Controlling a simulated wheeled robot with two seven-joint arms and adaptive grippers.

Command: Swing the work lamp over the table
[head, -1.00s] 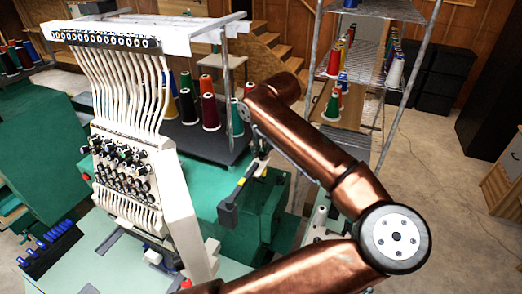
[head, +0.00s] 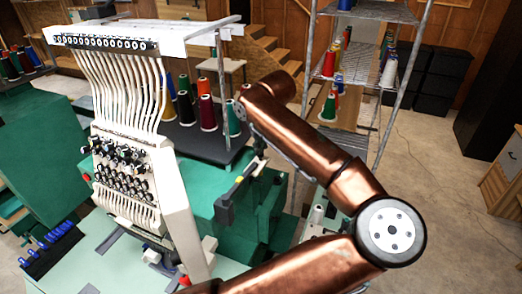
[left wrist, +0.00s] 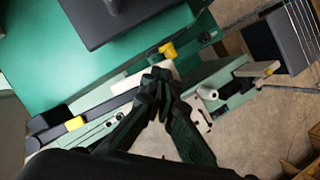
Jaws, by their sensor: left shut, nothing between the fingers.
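What looks like the work lamp is a slim bar with a dark block-shaped head (head: 225,209) and yellow parts, by the green cabinet in the head view. In the left wrist view, its dark head (left wrist: 50,119) lies at the left, and a dark arm runs up to the right behind my fingers. My left gripper (left wrist: 160,78) is shut and empty, its fingertips close together over the bar. I cannot tell whether they touch it. My right gripper is not in view.
A cream multi-needle embroidery machine (head: 140,175) stands close on the left. Thread spools stand on a dark table (head: 200,143) behind the lamp. A wire shelf rack (head: 385,10) with spools stands beyond my arm. The concrete floor (head: 450,200) at the right is clear.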

